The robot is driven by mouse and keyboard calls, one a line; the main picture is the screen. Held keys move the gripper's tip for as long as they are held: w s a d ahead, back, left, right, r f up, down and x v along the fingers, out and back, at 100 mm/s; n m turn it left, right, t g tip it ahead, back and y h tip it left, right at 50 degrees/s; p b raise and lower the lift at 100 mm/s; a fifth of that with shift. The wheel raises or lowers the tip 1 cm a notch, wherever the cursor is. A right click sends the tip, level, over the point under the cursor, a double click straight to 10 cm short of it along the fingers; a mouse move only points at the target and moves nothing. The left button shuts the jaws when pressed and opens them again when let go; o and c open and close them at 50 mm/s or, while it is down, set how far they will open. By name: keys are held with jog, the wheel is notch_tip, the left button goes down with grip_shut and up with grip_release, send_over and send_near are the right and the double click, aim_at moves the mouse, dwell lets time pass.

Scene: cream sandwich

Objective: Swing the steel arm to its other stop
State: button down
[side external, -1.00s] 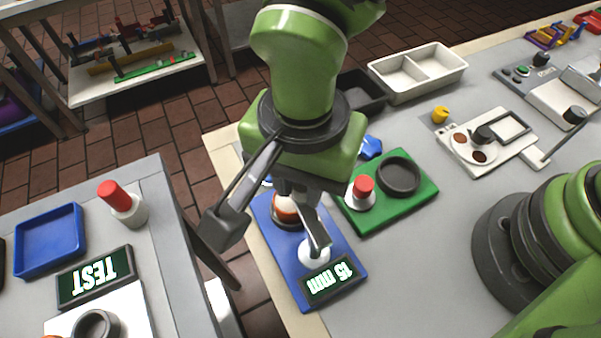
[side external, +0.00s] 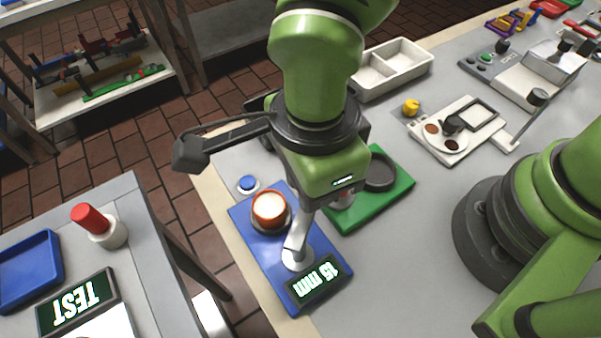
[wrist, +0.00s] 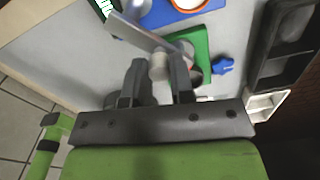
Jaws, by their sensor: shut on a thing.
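The steel arm (side external: 297,238) is a flat bar pivoting on a white hub on the blue base (side external: 245,232). In the side view it points from the hub up and right, toward the green base. In the wrist view the bar (wrist: 140,32) crosses the upper left, with a pale round knob (wrist: 158,66) at its near end. My gripper (wrist: 160,72) has its two dark fingers either side of this knob, shut on it. The fingertips are hidden in the side view. An orange-rimmed cup with white filling (side external: 269,208) stands clear of the arm on the blue base.
A "15 mm" display (side external: 318,281) sits at the blue base's front end. The green base (side external: 402,182) with a dark ring (side external: 381,172) lies close on the right, partly behind my gripper. A blue button (side external: 248,184) and white divided tray (side external: 425,62) are farther back.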

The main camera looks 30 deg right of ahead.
jog(key=shift+s+d+m, duration=0.2)
jog(key=shift+s+m, duration=0.1)
jog(key=shift+m, duration=0.75)
jog(key=shift+s+d+m, duration=0.15)
jog(key=shift+s+m, duration=0.15)
jog(key=shift+m, duration=0.75)
jog(key=c, duration=1)
grip_release()
jog(key=shift+r, duration=0.1)
notch_tip(320, 180, up, 10)
jog(key=shift+f, duration=0.1)
